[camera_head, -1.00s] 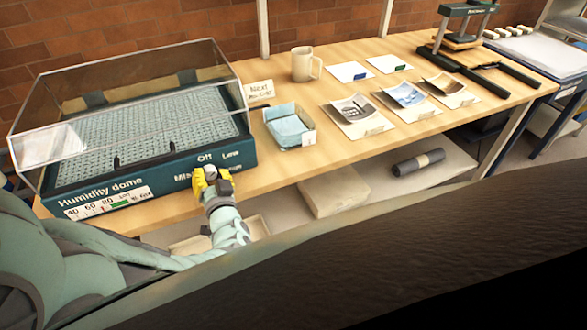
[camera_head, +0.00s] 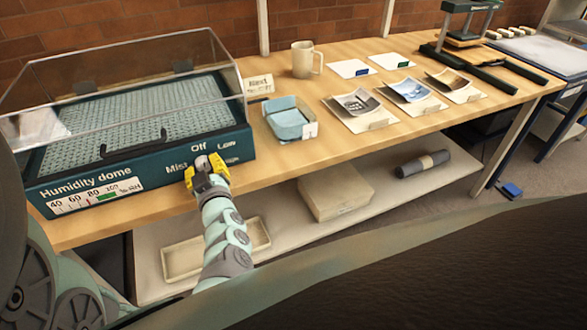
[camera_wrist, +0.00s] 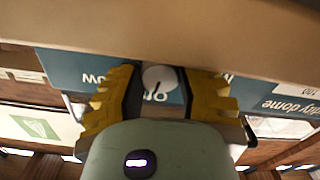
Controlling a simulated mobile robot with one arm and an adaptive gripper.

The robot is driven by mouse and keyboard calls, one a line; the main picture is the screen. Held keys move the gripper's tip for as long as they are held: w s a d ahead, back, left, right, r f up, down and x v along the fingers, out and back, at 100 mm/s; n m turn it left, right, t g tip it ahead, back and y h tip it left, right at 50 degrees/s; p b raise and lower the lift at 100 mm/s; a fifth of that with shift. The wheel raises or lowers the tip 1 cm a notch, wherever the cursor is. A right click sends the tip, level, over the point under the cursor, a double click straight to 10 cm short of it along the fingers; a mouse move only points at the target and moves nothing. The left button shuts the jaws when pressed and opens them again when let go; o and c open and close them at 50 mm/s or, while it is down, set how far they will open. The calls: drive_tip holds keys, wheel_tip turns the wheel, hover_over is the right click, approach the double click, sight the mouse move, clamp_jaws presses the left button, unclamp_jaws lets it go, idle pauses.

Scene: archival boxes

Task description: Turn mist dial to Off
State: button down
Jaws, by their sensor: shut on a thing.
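The humidity dome (camera_head: 110,185) stands at the left of the bench, with a dark teal base and clear cover. The pale round mist dial (camera_head: 203,162) is on its front panel, beside the printed words Mist, Off and Low. My gripper (camera_head: 206,176) has its yellow fingers shut on the dial from the front. In the wrist view the dial (camera_wrist: 160,79) shows between the two fingers, with the panel lettering upside down. I cannot clearly tell which mark the dial points to.
A blue-lined tray (camera_head: 290,122), a small sign (camera_head: 259,84), a mug (camera_head: 304,60) and several photographs lie along the bench to the right. A box (camera_head: 335,190), a grey roll (camera_head: 422,163) and an empty tray (camera_head: 185,258) sit on the lower shelf.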

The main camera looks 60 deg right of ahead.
drive_tip(key=shift+f+n+b, duration=0.2)
drive_tip(key=shift+n+b, duration=0.3)
drive_tip(key=shift+n, duration=0.1)
drive_tip(key=shift+r, duration=0.1)
drive_tip(key=c, duration=0.8)
unclamp_jaws()
drive_tip(key=shift+s, duration=0.1)
drive_tip(key=shift+v, duration=5.95)
